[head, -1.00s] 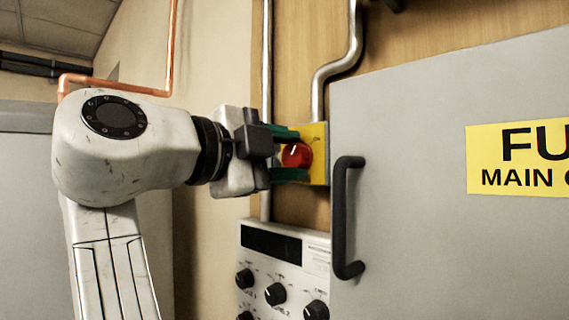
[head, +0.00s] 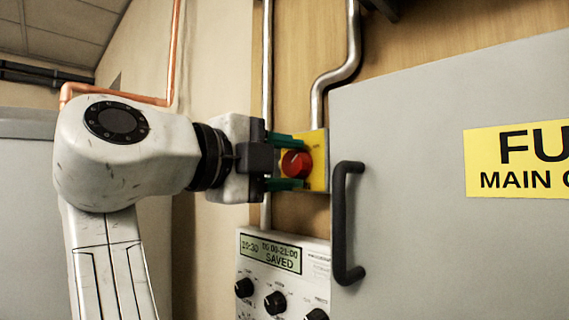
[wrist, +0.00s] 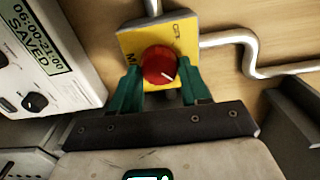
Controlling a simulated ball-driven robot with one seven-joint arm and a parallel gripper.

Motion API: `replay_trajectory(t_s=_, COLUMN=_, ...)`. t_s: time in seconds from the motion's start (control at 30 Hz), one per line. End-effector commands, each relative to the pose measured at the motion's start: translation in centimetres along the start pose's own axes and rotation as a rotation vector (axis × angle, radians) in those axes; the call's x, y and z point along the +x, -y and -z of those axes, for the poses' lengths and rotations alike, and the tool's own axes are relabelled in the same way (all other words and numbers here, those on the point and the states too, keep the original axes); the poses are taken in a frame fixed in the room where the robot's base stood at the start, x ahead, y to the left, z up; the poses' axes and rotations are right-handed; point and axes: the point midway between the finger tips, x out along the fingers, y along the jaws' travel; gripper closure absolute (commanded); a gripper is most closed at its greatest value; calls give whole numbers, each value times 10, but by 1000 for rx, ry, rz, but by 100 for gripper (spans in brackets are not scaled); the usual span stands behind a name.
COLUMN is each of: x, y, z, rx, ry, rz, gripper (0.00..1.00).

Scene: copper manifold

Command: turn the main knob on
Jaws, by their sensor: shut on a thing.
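The main knob (head: 295,164) is round and red with a white mark. It sits on a yellow plate (head: 319,147) on the wooden wall, left of the grey cabinet. My gripper (head: 291,163) reaches it from the left, its green fingers above and below, shut on the knob. In the wrist view the knob (wrist: 158,66) is between the two fingers (wrist: 160,76), its white mark pointing to the lower right. Lettering on the yellow plate (wrist: 143,38) is partly hidden by the knob and a finger.
A control panel (head: 311,262) below has black dials and a lit display (head: 270,251) reading "SAVED". A grey cabinet door (head: 420,230) with a black handle (head: 339,220) stands close right. Silver pipes (head: 318,95) run above the plate.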

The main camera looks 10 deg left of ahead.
Motion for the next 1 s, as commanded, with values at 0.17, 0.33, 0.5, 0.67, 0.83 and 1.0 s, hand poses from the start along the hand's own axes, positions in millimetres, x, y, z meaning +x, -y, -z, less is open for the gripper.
replay_trajectory(t_s=0.17, x=0, y=-2, z=0, rx=-1, ry=-3, rz=-3, gripper=43)
replay_trajectory(t_s=0.33, x=0, y=-1, z=0, rx=-1, ry=-2, rz=-2, gripper=31)
replay_trajectory(t_s=0.5, x=0, y=-1, z=0, rx=-1, ry=-1, rz=-1, gripper=31)
replay_trajectory(t_s=0.67, x=-10, y=-1, z=0, rx=0, ry=0, rz=-1, gripper=31)
replay_trajectory(t_s=0.83, x=-39, y=-2, z=-1, rx=-1, ry=3, rz=0, gripper=31)
replay_trajectory(t_s=1.0, x=-72, y=-2, z=0, rx=-1, ry=1, rz=-1, gripper=31)
